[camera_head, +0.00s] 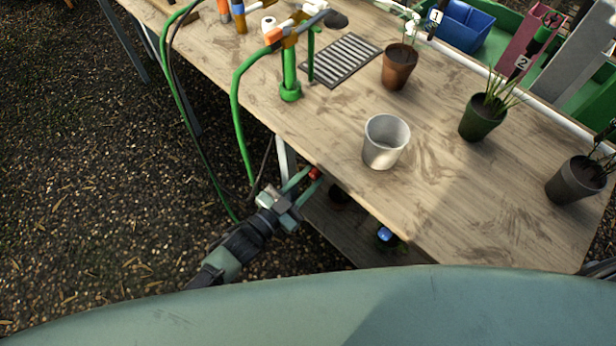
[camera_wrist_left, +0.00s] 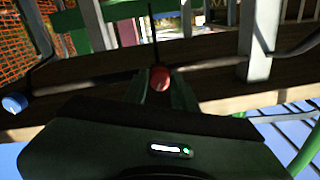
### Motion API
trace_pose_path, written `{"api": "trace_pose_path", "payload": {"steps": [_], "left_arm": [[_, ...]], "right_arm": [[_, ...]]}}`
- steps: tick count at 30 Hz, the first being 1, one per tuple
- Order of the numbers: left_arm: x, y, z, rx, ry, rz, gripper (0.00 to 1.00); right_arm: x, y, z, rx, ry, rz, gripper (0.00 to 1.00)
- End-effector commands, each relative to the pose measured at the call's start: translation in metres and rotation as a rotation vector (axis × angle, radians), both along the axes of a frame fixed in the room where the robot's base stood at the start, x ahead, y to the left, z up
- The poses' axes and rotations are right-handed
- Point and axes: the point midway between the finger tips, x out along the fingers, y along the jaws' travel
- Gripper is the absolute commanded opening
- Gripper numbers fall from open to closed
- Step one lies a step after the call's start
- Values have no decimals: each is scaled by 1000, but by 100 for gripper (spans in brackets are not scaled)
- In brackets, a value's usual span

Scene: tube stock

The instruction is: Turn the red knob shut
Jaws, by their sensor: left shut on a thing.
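The red knob (camera_head: 314,173) sits at the table's near left edge in the head view. It also shows in the left wrist view (camera_wrist_left: 160,78), between the fingertips. My left gripper (camera_head: 306,180) reaches in from the lower left, and its two green fingers are shut on the red knob. The same fingers show on either side of the knob in the wrist view (camera_wrist_left: 159,92). What the knob is mounted on is mostly hidden. My right gripper is not in view.
The wooden table (camera_head: 450,200) carries a white pot (camera_head: 385,142), a terracotta pot (camera_head: 399,68), a green pot (camera_head: 482,118) and a dark pot (camera_head: 574,181). A green stand (camera_head: 290,80) and hose (camera_head: 238,110) are at the left. A blue knob (camera_head: 384,234) shows below the table edge.

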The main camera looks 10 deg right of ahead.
Motion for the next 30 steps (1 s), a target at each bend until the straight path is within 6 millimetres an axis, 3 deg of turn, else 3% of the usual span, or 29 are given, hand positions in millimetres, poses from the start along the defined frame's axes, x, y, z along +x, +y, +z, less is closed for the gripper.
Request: {"api": "trace_pose_path", "payload": {"steps": [15,30], "left_arm": [[-1,1,-1,-235,308,1,0],[-1,1,-2,-298,390,1,0]], "right_arm": [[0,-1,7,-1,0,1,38],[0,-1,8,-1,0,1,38]]}}
